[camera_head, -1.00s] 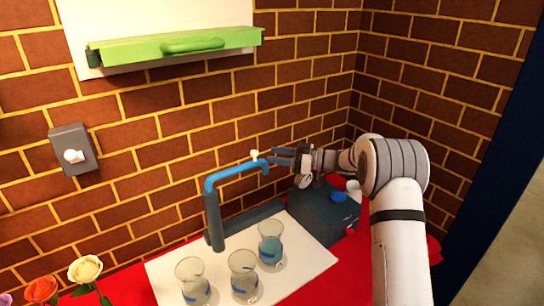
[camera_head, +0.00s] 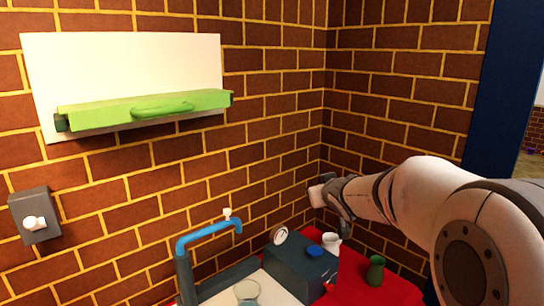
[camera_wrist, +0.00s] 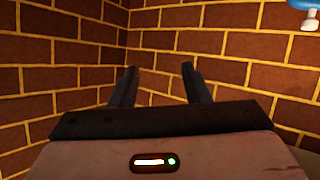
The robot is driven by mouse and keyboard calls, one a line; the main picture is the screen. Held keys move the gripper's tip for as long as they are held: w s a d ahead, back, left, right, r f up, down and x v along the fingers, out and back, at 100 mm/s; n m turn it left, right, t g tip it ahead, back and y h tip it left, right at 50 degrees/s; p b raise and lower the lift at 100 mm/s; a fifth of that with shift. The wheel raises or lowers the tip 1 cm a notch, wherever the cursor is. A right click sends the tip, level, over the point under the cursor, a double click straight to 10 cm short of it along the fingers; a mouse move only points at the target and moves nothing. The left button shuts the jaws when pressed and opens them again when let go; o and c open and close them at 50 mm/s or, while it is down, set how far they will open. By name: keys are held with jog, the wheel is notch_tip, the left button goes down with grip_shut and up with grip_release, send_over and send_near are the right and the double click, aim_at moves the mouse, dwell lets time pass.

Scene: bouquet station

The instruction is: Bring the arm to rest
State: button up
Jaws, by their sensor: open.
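My gripper shows in the wrist view (camera_wrist: 160,78), with its two dark fingers apart and nothing between them. Beyond the fingers is only the brick wall corner. In the head view the arm reaches in from the right, its wrist end near the wall corner above the dark box; the fingers cannot be made out there.
Below the wrist are a dark box (camera_head: 296,270) with a gauge and blue cap, a white jug (camera_head: 331,243) and a green vase (camera_head: 376,270) on a red table (camera_head: 355,292). A blue tap (camera_head: 205,233) and glass beaker (camera_head: 247,291) stand left. A green-handled panel (camera_head: 125,50) is on the wall.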

jog(key=s+f+m+g, duration=0.1)
jog(key=s+f+g, duration=0.2)
jog(key=s, duration=0.8)
jog(key=s+d+f+m+g, duration=0.1)
jog(key=s+f+g, duration=0.2)
jog(key=s, duration=0.9)
jog(key=s+f+m+g+h, duration=0.1)
jog(key=s+f+g, duration=0.3)
jog(key=s, duration=0.7)
jog(key=shift+s+d+f, duration=0.3)
jog(key=shift+f, duration=0.35)
